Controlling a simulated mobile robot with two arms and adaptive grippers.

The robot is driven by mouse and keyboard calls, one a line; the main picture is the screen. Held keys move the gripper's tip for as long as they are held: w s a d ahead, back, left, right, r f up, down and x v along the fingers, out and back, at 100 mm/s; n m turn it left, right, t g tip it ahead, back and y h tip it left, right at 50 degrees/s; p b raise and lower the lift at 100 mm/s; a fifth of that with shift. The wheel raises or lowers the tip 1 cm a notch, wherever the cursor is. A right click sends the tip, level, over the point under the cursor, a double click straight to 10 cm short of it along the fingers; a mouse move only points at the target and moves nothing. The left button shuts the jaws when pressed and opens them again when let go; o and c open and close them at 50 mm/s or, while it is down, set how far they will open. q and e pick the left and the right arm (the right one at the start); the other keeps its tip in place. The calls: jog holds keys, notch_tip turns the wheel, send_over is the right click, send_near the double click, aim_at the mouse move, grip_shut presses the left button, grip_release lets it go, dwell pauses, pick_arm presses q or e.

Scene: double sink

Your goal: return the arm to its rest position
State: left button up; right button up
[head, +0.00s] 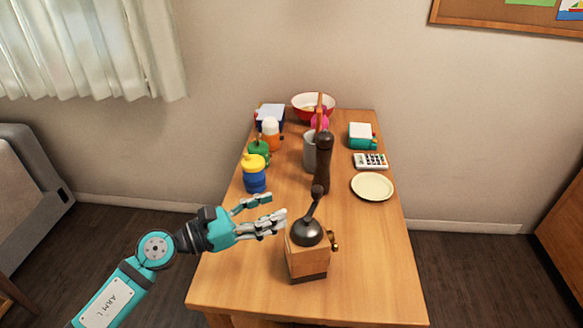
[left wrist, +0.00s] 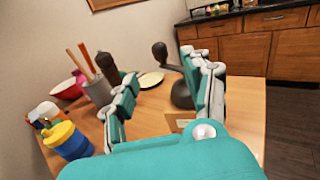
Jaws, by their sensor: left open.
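My left arm (head: 130,285) comes in from the lower left in the head view. My left gripper (head: 278,210) is open and empty over the left front part of the table. Its fingertips point right, close to a wooden coffee grinder (head: 307,255) with a dark dome and crank; I cannot tell whether they touch it. In the left wrist view the open fingers (left wrist: 160,85) frame part of the table, with the grinder's dark dome (left wrist: 181,95) partly behind the right finger. My right gripper is not in view.
On the wooden table (head: 375,270) stand a blue and yellow jar (head: 254,177), a dark pepper mill (head: 323,165), a grey utensil holder (head: 310,152), a plate (head: 372,187), a calculator (head: 370,161) and a red bowl (head: 299,108). The front right of the table is clear.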

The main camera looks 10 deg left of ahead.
pick_arm(q)
jog(key=a+r+n+t+y, duration=0.1)
jog(key=a+n+t+y, duration=0.35)
jog(key=n, duration=0.65)
jog(key=a+r+n+t+y, duration=0.2)
jog(key=a+n+t+y, duration=0.3)
jog(key=n, duration=0.7)
jog(key=s+a+f+n+g+y, duration=0.3)
jog(key=f+n+y, duration=0.1)
jog(key=f+n, duration=0.25)
jog(key=s+a+f+n+g+y, duration=0.35)
jog(key=f+n, duration=0.25)
jog(key=n, duration=0.2)
jog(key=s+d+f+n+g+h, duration=0.1)
jog(key=s+d+f+n+g, duration=0.35)
jog(key=s, duration=0.55)
jog(key=s+d+f+n+g+h, duration=0.1)
jog(key=s+f+n+g, duration=0.2)
jog(key=s+f+g, duration=0.5)
notch_tip(320, 180, down, 24)
jog(key=s+t, duration=0.2)
jog(key=s+a+f+g, duration=0.1)
jog(key=s+a+f, duration=0.2)
jog(key=s+f, duration=1.4)
jog(key=shift+s+a+f, duration=0.15)
jog(key=shift+a+f, duration=0.05)
jog(key=shift+f, duration=0.05)
